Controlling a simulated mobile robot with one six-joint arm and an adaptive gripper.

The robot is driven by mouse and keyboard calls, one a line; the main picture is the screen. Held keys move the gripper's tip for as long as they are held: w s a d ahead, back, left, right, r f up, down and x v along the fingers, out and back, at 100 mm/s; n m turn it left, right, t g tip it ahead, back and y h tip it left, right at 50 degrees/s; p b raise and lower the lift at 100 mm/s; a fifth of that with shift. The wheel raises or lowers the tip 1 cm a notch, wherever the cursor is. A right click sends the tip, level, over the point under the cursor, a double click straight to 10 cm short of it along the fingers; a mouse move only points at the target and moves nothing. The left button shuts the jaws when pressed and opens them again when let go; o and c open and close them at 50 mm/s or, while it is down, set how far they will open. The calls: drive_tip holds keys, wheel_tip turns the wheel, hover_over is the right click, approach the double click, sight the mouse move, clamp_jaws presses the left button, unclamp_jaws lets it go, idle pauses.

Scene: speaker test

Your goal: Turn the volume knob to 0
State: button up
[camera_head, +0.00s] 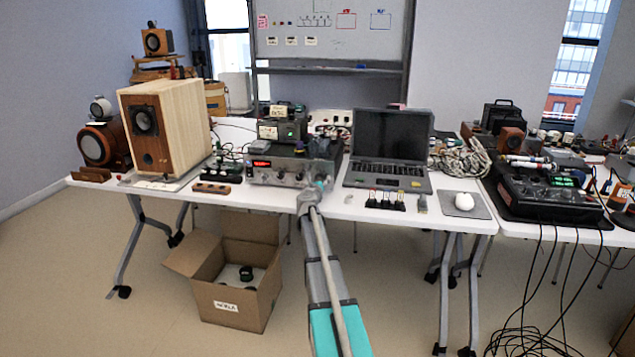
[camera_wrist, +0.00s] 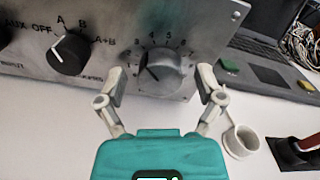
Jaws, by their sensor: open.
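The volume knob (camera_wrist: 166,72) is a round grey knob with numbers around it, on the silver front panel of an amplifier (camera_head: 262,172). 4, 5, 6 and 7 are readable above it. Its pointer mark appears on its left side; the exact number there is hard to read. My gripper (camera_wrist: 160,78) is open, with one finger to the left and one to the right of the knob. Whether either finger touches it, I cannot tell. In the head view, my gripper (camera_head: 318,182) is at the amplifier's right end and hides the knob.
A black selector knob (camera_wrist: 69,54) marked OFF, A, B and A+B is left of the volume knob. A laptop (camera_head: 388,150) stands right of the amplifier. A small white cup-like thing (camera_wrist: 241,141) lies near my right finger. A wooden speaker (camera_head: 160,130) stands left.

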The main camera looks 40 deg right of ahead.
idle(0.3)
drive_tip(key=c, duration=1.1)
drive_tip(key=shift+a, duration=0.25)
drive_tip(key=shift+c, duration=0.2)
drive_tip(key=shift+w+d, duration=0.1)
drive_tip(key=shift+d, duration=0.15)
drive_tip(key=shift+n, duration=0.3)
